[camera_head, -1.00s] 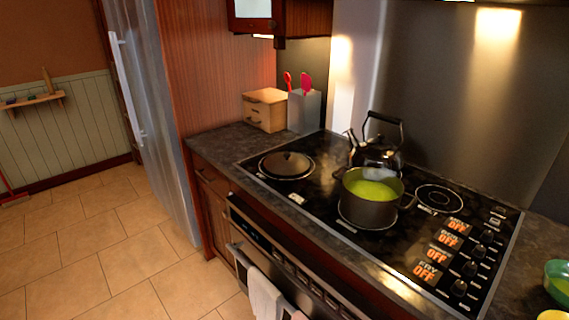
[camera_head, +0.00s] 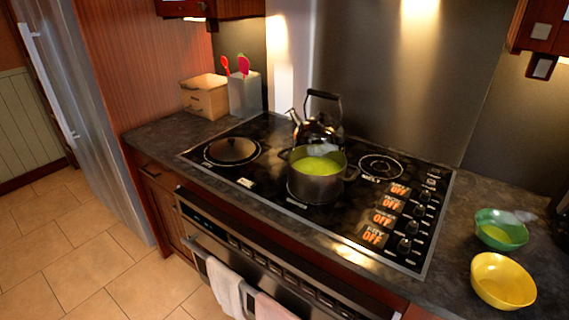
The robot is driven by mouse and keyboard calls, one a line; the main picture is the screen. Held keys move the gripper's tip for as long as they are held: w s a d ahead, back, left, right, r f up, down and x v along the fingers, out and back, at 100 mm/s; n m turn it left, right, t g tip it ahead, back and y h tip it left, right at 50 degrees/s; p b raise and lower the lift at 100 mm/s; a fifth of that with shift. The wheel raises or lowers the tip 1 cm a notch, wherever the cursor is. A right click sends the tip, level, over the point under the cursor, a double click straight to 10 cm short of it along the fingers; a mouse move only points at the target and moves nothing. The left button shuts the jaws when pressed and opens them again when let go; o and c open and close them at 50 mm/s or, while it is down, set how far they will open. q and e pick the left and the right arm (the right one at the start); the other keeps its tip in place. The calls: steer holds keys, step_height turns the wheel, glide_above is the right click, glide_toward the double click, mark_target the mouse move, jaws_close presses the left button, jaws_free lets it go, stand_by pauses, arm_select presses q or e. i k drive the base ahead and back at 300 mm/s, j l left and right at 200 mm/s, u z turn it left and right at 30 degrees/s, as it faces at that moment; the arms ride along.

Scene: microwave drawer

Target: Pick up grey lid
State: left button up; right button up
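Neither of my grippers shows in the head view.
A kettle (camera_head: 318,128) stands behind the pot. A wooden box (camera_head: 205,98) and a utensil holder (camera_head: 245,95) stand behind the lid. A green bowl (camera_head: 501,229) and a yellow bowl (camera_head: 503,281) sit on the right counter. Towels (camera_head: 226,289) hang from the oven handle.

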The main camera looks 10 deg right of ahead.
mark_target(230, 148)
steer(key=i+j+z, duration=0.15)
steer(key=z, duration=0.9)
steer(key=i+j+z, duration=0.1)
steer(key=j+z, duration=0.35)
steer(key=j, duration=0.3)
steer(key=j+z, duration=0.45)
steer(key=j, duration=0.3)
